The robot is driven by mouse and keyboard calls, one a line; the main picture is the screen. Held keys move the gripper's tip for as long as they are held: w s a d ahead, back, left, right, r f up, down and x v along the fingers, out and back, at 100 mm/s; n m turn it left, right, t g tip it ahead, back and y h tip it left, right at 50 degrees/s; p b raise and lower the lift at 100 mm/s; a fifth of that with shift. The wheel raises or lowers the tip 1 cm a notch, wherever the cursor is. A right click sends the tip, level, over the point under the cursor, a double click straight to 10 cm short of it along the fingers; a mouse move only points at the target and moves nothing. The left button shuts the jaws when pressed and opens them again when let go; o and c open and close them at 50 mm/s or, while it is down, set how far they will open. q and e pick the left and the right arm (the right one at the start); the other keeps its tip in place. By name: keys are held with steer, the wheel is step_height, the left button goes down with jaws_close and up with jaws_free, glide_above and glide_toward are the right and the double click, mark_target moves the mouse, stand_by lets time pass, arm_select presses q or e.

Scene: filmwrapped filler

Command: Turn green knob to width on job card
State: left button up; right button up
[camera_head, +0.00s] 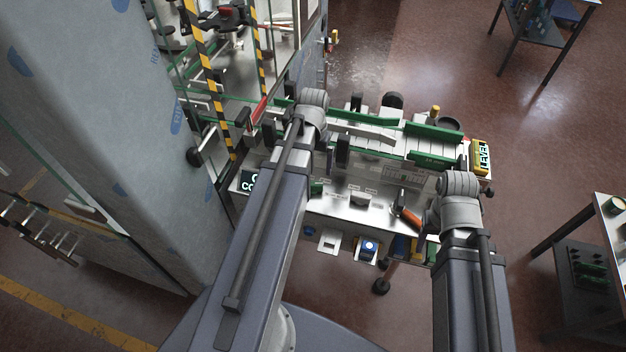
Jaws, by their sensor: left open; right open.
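A small green part (316,188) shows on the machine's front panel, just right of my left forearm. I cannot tell if it is the green knob. No job card with a readable width can be made out. My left gripper (313,112) is open over the left part of the machine bed, its fingers mostly hidden by the wrist. My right gripper (460,195) is open over the machine's right end, its fingers also hidden. Neither gripper visibly holds anything.
The machine bed (375,148) carries green guide rails (434,132). An orange-handled tool (408,212) lies on its front shelf. A tall grey film-wrapped block (110,120) is at left.

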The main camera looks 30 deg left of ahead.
mark_target(313, 183)
arm_select(q)
steer(key=n, duration=0.3)
step_height(313, 183, down, 8)
steer(key=b, duration=0.8)
steer(key=shift+r, duration=0.1)
steer(key=shift+c, duration=0.2)
steer(key=c, duration=1.2)
steer(key=shift+m, duration=1.6)
